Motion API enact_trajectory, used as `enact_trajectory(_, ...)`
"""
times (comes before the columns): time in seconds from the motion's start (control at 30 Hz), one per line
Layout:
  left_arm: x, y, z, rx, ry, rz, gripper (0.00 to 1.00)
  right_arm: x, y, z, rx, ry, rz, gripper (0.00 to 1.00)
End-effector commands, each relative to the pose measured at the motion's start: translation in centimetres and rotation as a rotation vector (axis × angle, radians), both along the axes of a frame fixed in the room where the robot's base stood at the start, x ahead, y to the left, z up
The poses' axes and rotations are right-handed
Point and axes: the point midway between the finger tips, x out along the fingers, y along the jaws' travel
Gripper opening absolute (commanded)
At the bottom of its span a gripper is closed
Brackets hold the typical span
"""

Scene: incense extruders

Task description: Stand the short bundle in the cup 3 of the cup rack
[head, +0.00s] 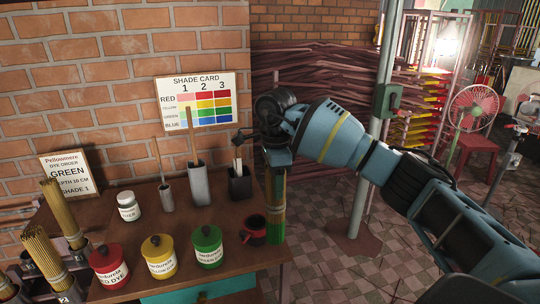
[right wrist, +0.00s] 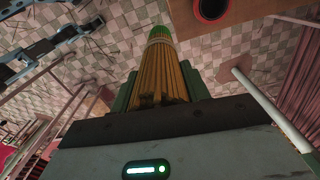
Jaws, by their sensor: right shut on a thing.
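My right gripper (head: 275,160) is shut on a bundle of yellow-brown sticks (head: 275,188). The bundle hangs upright at the table's right edge, with a pale band and a green lower end. In the right wrist view the bundle (right wrist: 162,75) points away between the fingers, green end farthest. The cup rack (head: 62,298) is at the lower left, partly cut off by the frame; a "2" label shows on it. Two other bundles stand there, one in front (head: 45,255) and one behind (head: 63,213). Cup 3 cannot be made out clearly. My left gripper is not in view.
Red (head: 109,265), yellow (head: 158,258) and green (head: 207,247) dye jars stand along the table front. A dark red-rimmed bowl (head: 252,231) is close left of the held bundle. Behind stand a white jar (head: 128,207), a tall grey holder (head: 199,185) and a black holder (head: 240,184).

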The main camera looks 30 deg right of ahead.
Motion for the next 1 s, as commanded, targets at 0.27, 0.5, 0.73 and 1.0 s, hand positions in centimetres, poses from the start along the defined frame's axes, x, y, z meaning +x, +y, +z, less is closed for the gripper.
enact_trajectory(0.27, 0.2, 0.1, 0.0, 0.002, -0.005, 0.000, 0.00, -3.5, 3.8, -9.5, -0.003, 0.009, 0.688, 0.02)
enact_trajectory(0.5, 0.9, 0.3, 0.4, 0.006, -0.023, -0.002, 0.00, -8.4, 7.6, -16.5, -0.002, 0.014, 1.307, 0.02)
enact_trajectory(0.73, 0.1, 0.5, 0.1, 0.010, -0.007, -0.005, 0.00, -12.7, 10.5, -20.5, 0.002, 0.011, 1.750, 0.02)
enact_trajectory(1.0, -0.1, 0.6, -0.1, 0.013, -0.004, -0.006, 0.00, -14.3, 11.5, -21.6, 0.004, 0.003, 1.909, 0.02)
